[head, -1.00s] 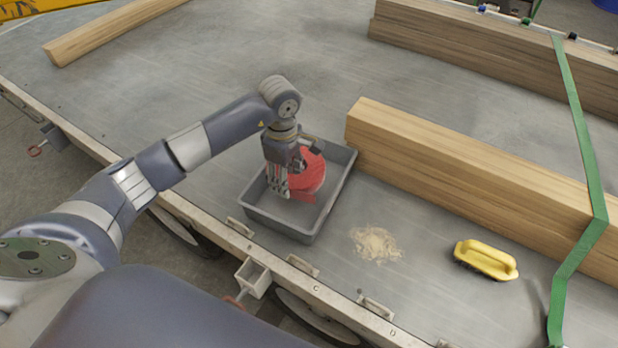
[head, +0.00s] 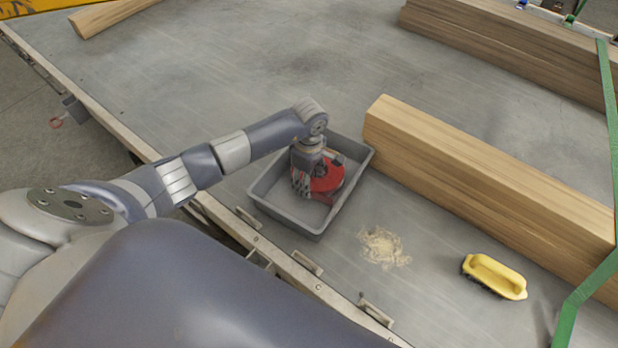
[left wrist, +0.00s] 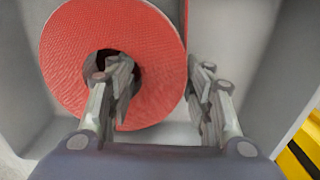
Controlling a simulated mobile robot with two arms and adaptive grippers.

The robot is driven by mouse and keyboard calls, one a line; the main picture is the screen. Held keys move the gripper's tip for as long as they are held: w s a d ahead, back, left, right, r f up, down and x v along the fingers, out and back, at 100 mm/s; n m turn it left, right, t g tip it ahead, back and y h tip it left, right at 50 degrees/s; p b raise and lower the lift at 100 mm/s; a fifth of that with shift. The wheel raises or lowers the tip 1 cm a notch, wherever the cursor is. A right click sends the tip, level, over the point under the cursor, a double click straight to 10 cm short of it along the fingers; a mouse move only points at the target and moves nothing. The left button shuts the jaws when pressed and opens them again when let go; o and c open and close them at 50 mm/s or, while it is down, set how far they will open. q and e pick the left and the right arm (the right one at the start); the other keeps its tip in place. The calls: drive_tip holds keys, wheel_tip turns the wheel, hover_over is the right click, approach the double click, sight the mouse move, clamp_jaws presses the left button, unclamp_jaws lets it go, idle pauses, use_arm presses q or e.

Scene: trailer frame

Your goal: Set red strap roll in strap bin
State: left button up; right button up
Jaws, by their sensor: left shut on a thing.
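The red strap roll (head: 328,176) is inside the grey strap bin (head: 283,217), low between its walls. In the left wrist view the roll (left wrist: 75,60) faces me with its round hole showing. My left gripper (head: 301,187) points down into the bin and is shut on the roll. In the wrist view its fingers (left wrist: 160,80) straddle the roll's band, one at the hole and one outside the rim. I cannot tell whether the roll touches the bin floor. My right gripper is not in view.
A long timber stack (head: 480,170) lies just right of the bin. Sawdust (head: 383,247) and a yellow-handled brush (head: 495,276) lie on the trailer deck (head: 250,75) to the right. A green strap (head: 590,285) runs at the far right. The deck behind the bin is clear.

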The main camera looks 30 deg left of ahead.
use_arm(q)
drive_tip(key=shift+f, duration=0.2)
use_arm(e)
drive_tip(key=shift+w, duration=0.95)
use_arm(q)
drive_tip(key=o, duration=0.9)
drive_tip(key=shift+f, duration=0.1)
drive_tip(key=o, duration=0.4)
drive_tip(key=shift+r, duration=0.65)
drive_tip(key=shift+r+b, duration=1.1)
drive_tip(key=shift+r, duration=4.45)
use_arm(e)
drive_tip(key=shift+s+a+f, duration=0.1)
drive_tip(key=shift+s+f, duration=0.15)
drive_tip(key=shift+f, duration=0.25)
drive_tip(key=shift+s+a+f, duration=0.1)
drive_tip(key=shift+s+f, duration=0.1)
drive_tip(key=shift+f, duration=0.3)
